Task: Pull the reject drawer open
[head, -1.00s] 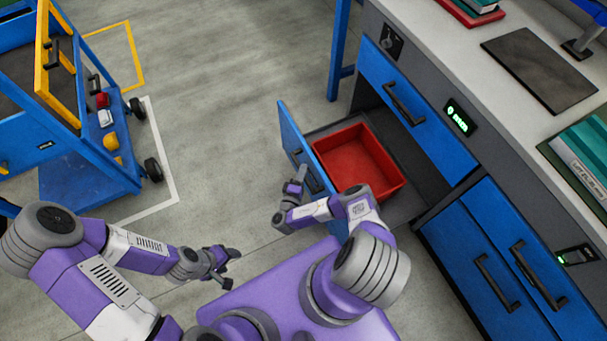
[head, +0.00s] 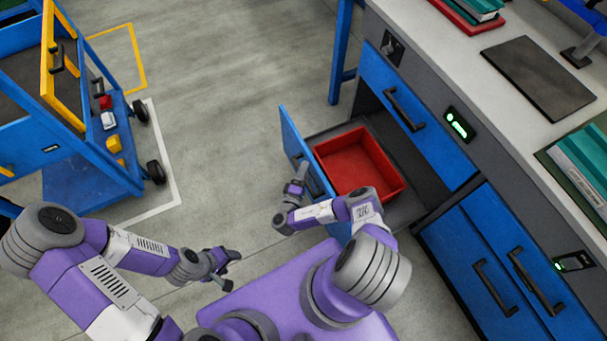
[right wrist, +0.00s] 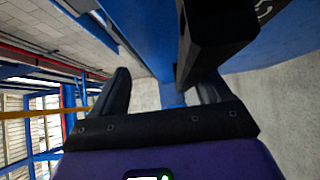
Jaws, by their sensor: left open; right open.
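The lower drawer, with a blue front (head: 296,143), stands pulled out from the bench; I take it to be the reject drawer. A red bin (head: 358,160) sits inside it. Its dark handle (head: 313,180) is on the outer face and also shows close up in the right wrist view (right wrist: 208,45). My right gripper (head: 298,180) is open at the handle. In the right wrist view the handle lies near the right finger of the gripper (right wrist: 165,90); I cannot tell if they touch. My left gripper (head: 232,269) is open and empty above the floor.
The bench (head: 470,95) has another blue drawer (head: 415,115) above and blue doors (head: 500,270) at lower right. A blue cart (head: 90,175) with a yellow-framed panel stands at left. The floor between cart and drawer is clear.

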